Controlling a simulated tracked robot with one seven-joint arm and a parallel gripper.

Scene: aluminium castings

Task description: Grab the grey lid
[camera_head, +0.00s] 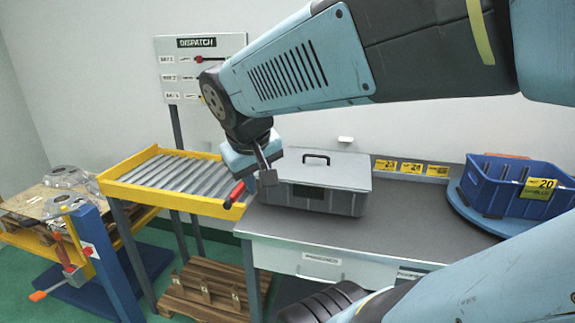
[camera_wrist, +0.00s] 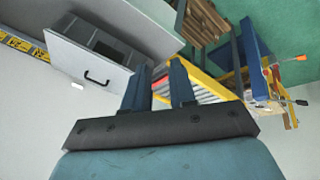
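The grey lid (camera_head: 336,174) lies flat on top of a dark grey box (camera_head: 342,203) on the workbench. It has a black bar handle (camera_head: 316,157) near its back edge. In the wrist view the lid (camera_wrist: 72,58) and its handle (camera_wrist: 97,78) show at the left, beyond my fingers. My gripper (camera_head: 266,170) is up at the left end of the box in the head view, apart from the handle. In the wrist view my gripper (camera_wrist: 158,78) has its two fingers spread, with nothing between them.
A yellow-framed roller conveyor (camera_head: 168,176) stands left of the bench (camera_head: 400,232). A blue bin (camera_head: 512,188) on a round blue base is at the right. Bare bench top lies between box and bin. A dispatch board (camera_head: 190,70) stands behind the conveyor.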

